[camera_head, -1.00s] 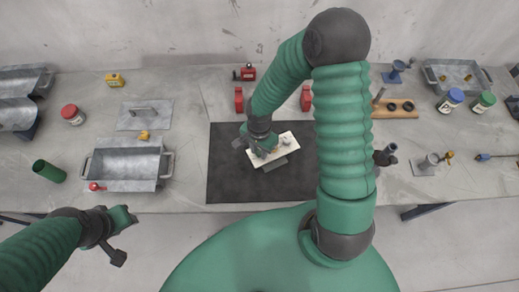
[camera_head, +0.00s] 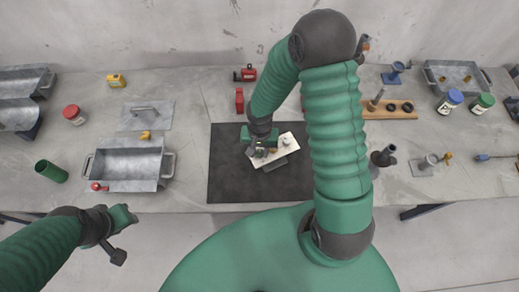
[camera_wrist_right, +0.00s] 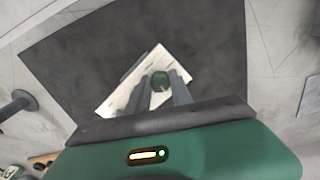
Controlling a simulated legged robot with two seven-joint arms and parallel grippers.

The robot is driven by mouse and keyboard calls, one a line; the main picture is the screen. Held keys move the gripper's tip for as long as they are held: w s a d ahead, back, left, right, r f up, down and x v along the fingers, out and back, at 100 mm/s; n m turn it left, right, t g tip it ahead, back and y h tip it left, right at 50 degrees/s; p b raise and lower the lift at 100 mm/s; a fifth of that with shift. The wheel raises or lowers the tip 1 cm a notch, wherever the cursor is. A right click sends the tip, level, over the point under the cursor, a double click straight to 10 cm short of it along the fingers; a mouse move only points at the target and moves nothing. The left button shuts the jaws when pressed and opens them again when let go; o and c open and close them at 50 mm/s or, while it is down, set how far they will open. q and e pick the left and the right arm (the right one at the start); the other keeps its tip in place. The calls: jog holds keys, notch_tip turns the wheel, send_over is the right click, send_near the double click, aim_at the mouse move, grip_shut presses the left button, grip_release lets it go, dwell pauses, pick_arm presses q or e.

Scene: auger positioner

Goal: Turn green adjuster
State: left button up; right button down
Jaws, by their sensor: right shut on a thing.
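A white plate (camera_head: 277,153) lies tilted on a dark mat (camera_head: 228,185), with a small knob (camera_head: 286,140) on its right part. My right gripper (camera_head: 261,151) is low over the plate's left part. In the right wrist view the round green adjuster (camera_wrist_right: 160,80) stands on the white plate (camera_wrist_right: 122,98), between the two grey fingers of my right gripper (camera_wrist_right: 161,84), which is shut on it. In the head view the gripper covers the adjuster. My left gripper (camera_head: 122,219) hangs in front of the table edge, away from the plate; its jaws are not clear.
A grey metal bin (camera_head: 128,164) and a lidded plate (camera_head: 147,116) stand left of the mat. A green cylinder (camera_head: 51,171) lies farther left. A wooden board with rings (camera_head: 391,108) and a grey funnel (camera_head: 384,157) are on the right. The mat's front is clear.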

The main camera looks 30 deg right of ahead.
jog(key=n+p, duration=0.1)
jog(key=n, duration=0.5)
jog(key=shift+r+p, duration=0.1)
jog(key=shift+p, duration=0.25)
jog(key=n+p, duration=0.1)
jog(key=n, duration=0.5)
jog(key=n+p, duration=0.2)
jog(key=n, duration=0.4)
jog(key=shift+s, duration=0.1)
jog(key=n+p, duration=0.2)
jog(key=n, duration=0.3)
jog(key=shift+f+n, duration=0.2)
jog(key=shift+n, duration=0.1)
jog(key=shift+s, duration=0.1)
jog(key=c, duration=1.3)
grip_release()
jog(key=shift+o, duration=0.8)
jog(key=shift+r, duration=0.1)
